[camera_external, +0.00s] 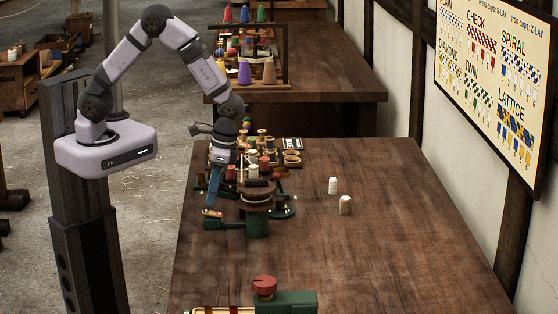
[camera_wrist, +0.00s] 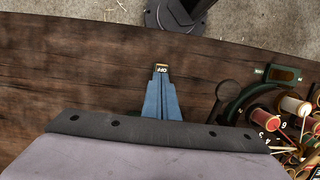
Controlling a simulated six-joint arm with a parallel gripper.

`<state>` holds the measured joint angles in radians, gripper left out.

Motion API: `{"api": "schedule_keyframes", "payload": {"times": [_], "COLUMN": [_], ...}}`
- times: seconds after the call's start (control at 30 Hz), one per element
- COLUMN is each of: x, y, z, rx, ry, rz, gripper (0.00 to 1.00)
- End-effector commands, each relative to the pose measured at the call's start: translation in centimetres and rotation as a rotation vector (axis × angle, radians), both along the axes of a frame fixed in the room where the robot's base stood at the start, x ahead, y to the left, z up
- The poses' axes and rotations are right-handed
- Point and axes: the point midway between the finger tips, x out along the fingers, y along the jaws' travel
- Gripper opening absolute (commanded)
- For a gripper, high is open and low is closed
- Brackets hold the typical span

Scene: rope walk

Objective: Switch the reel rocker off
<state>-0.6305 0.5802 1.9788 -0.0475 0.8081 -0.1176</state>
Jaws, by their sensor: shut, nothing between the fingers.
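My gripper (camera_wrist: 161,76) is shut and empty, its blue fingers together and pointing down. In the external view, my gripper (camera_external: 211,206) is low at the left edge of the near bench. A green machine with a brown drum (camera_external: 257,204) stands just right of my gripper in the external view.
Several bobbins and spools (camera_wrist: 291,106) crowd the right of the wrist view, beside a dark green frame with a plate (camera_wrist: 284,75). A red knob (camera_external: 264,284) tops a green unit in front. The bench's right side is clear.

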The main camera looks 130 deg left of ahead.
Motion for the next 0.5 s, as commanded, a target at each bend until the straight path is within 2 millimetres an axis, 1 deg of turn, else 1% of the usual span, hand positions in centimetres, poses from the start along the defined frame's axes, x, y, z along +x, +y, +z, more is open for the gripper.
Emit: {"api": "schedule_keyframes", "payload": {"times": [0.2, 0.5], "x": [-0.3, -0.4], "y": [-0.3, -0.4], "z": [-1.7, -2.2], "rx": [-0.001, 0.001], "ry": [0.001, -0.001], "rz": [0.0, 0.0], "gripper": [0.0, 0.0]}}
